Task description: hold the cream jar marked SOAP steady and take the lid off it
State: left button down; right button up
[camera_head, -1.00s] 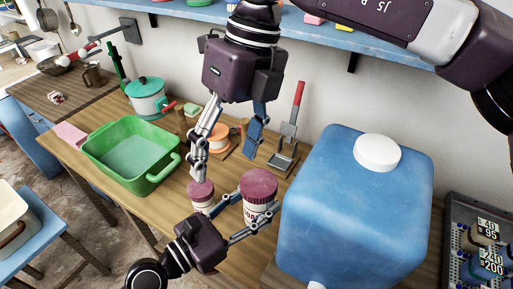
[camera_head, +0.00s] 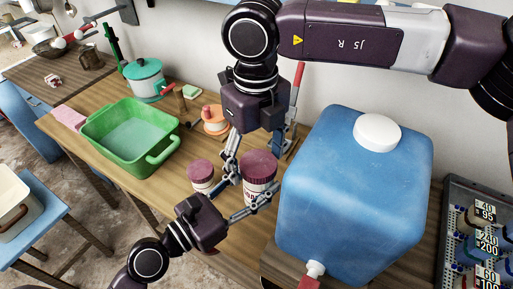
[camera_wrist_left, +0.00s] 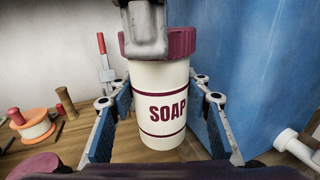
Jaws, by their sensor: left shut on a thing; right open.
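The cream jar marked SOAP (camera_wrist_left: 164,108) stands upright on the wooden table; it also shows in the head view (camera_head: 257,190). Its maroon lid (camera_head: 259,165) is on top. My left gripper (camera_wrist_left: 163,112) is shut on the jar's body, one blue-padded finger on each side. My right gripper (camera_head: 256,158) is open and points down from above, with its fingers around the lid. In the left wrist view one grey fingertip overlaps the front of the lid (camera_wrist_left: 182,43); I cannot tell if it touches. The other right finger is partly hidden behind the lid.
A smaller jar with a maroon lid (camera_head: 201,174) stands just left. A big blue canister (camera_head: 350,200) is close on the right. A green basin (camera_head: 128,140), an orange spool (camera_head: 214,122) and a teal-lidded pot (camera_head: 146,83) stand farther left.

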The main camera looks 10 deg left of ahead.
jog(key=shift+s, duration=0.1)
jog(key=c, duration=1.2)
jog(key=shift+s+a+n, duration=0.1)
jog(key=shift+s+n, duration=0.05)
jog(key=shift+n, duration=0.95)
jog(key=n, duration=0.4)
jog(key=shift+r, duration=0.15)
jog(key=shift+r, duration=1)
jog(key=shift+w, duration=0.2)
